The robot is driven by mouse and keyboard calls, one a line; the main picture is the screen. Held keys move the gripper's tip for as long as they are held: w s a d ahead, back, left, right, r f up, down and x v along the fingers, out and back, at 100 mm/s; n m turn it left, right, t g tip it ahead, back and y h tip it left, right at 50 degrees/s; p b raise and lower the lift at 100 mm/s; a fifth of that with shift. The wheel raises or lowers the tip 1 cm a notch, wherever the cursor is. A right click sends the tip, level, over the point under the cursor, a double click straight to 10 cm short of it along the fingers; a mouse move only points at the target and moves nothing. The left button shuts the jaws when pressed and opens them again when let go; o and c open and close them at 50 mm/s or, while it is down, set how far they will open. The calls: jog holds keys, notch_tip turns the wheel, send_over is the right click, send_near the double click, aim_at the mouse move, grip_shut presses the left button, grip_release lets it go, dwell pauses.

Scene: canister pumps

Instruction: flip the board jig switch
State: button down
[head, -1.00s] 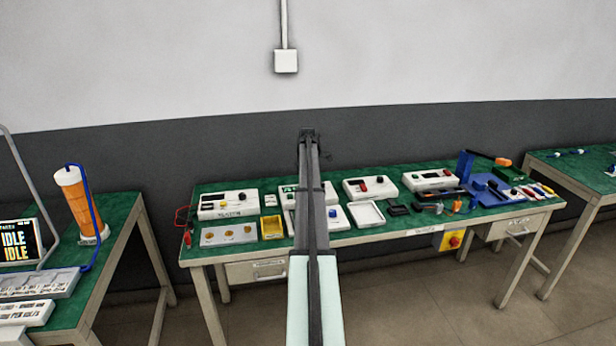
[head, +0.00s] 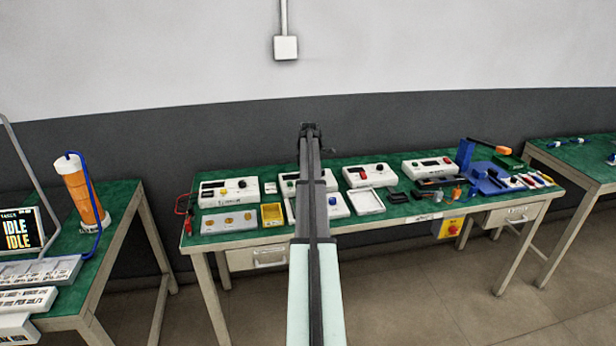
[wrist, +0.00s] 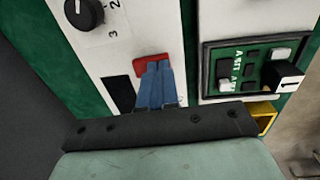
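In the wrist view, my gripper (wrist: 157,84) shows as two blue fingers side by side, shut with no clear gap. The fingertips overlap a red part (wrist: 151,63) on a white box (wrist: 125,55); I cannot tell whether they touch it. A green circuit board (wrist: 236,72) sits in a dark recess of another white case just to the right. I cannot tell for certain which part is the jig switch. In the head view, my gripper (head: 310,129) is small and dark at the arm's far end.
A black knob (wrist: 84,12) with numbers is on the white box. A yellow edge (wrist: 264,113) lies below the board. In the head view, the green bench (head: 390,213) carries several white units, a yellow tray (head: 272,215) and a blue stand (head: 465,154). Side benches flank it.

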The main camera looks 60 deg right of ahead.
jog(key=shift+w+d+f, duration=0.1)
jog(key=shift+f, duration=0.25)
jog(key=shift+w+d+r, duration=0.1)
jog(key=shift+w+d, duration=0.4)
jog(key=shift+r, duration=0.15)
jog(key=shift+r, duration=0.25)
notch_tip(320, 180, up, 14)
jog(key=s+a, duration=0.1)
jog(key=shift+f, duration=0.1)
dwell(0.6)
